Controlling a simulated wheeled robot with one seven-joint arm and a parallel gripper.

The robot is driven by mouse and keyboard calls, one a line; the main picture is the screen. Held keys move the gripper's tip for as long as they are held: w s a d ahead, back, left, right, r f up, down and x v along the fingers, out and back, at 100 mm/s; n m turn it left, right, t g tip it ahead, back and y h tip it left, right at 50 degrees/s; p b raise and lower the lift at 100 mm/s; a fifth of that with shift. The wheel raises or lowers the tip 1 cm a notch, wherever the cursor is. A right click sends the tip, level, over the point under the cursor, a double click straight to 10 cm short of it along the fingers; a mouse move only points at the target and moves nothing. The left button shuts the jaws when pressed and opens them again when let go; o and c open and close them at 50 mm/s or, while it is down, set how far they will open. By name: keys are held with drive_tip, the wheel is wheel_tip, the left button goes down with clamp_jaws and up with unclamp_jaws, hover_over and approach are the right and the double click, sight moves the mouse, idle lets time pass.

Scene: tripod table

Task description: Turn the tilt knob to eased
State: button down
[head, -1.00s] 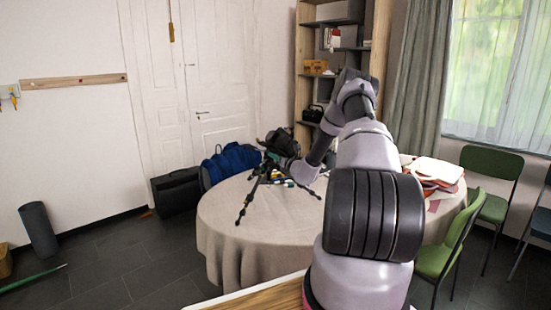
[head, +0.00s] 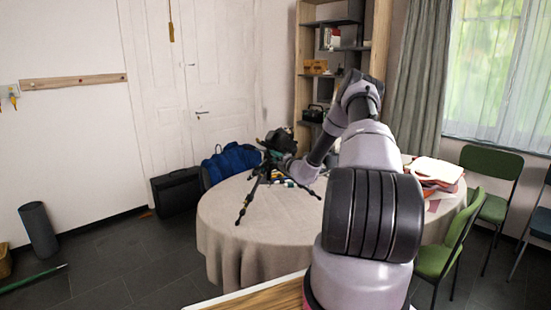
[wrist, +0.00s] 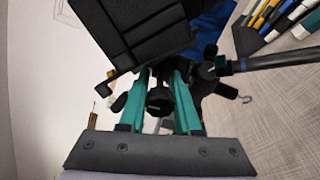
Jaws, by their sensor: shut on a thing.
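A black tripod (head: 262,177) stands on the round table, its dark head (head: 279,140) partly behind my gripper (head: 274,155). In the wrist view the large black tripod head (wrist: 130,35) fills the top. My gripper's two teal fingers (wrist: 161,78) reach up beneath it. A small black knob with a pale mark, which looks like the tilt knob (wrist: 159,98), shows between the fingers, and they are shut on it. The exact contact and any setting labels are too small or hidden to read. A tripod leg or handle (wrist: 275,63) extends to the right.
The round table (head: 225,225) has a beige cloth. Several pens or tools (wrist: 285,18) lie beside the tripod. Papers (head: 437,170) lie on the table's right side. A blue bag (head: 231,160) is behind the table, and green chairs (head: 445,255) stand at right.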

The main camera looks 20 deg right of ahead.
drive_tip(key=shift+m, duration=0.7)
drive_tip(key=c, duration=0.9)
unclamp_jaws()
drive_tip(key=s+d, duration=0.1)
drive_tip(key=s, duration=0.9)
drive_tip(key=shift+s+d, duration=0.35)
